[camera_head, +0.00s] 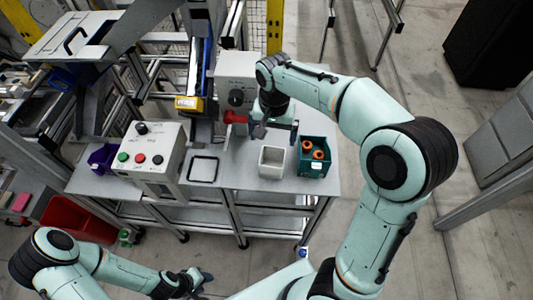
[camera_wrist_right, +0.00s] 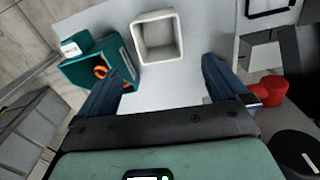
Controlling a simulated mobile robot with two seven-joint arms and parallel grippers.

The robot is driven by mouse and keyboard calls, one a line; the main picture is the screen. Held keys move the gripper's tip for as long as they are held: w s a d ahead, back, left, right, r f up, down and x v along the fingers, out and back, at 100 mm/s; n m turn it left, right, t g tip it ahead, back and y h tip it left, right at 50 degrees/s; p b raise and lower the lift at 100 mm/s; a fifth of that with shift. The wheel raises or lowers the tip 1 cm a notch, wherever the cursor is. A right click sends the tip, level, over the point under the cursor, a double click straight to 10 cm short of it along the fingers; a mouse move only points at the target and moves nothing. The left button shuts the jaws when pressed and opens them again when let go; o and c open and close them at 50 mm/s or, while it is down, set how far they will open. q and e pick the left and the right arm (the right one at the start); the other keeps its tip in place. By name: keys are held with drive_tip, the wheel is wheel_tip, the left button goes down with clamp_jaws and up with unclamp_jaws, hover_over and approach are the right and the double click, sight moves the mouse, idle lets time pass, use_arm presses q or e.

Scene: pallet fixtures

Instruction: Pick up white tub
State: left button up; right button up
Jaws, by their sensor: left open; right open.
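The white tub (camera_head: 272,162) is a square, open-topped box standing upright on the grey table, left of a teal bin. In the right wrist view the tub (camera_wrist_right: 158,37) looks empty and lies beyond my open fingers. My right gripper (camera_head: 272,126) is open and empty, behind and above the tub in the head view, apart from it. Its two dark blue fingers show in the right wrist view (camera_wrist_right: 165,85). My left gripper (camera_head: 203,281) is low at the bottom of the head view, away from the table, open and holding nothing visible.
The teal bin (camera_head: 314,170) with orange parts stands close to the tub's right. A control box with buttons (camera_head: 147,152) and a black square frame (camera_head: 203,169) are to the left. A red knob (camera_head: 234,118) sits close to my right gripper. A purple bin (camera_head: 102,157) is far left.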

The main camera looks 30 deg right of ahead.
approach(272, 160)
drive_tip(key=s+a, duration=0.1)
drive_tip(key=s, duration=0.2)
drive_tip(key=shift+w+a+f, duration=0.1)
drive_tip(key=shift+f, duration=1.25)
drive_tip(key=shift+w+a+f, duration=0.1)
drive_tip(key=shift+f, duration=1.25)
drive_tip(key=shift+c, duration=0.3)
drive_tip(key=shift+r, duration=0.1)
drive_tip(key=c, duration=0.8)
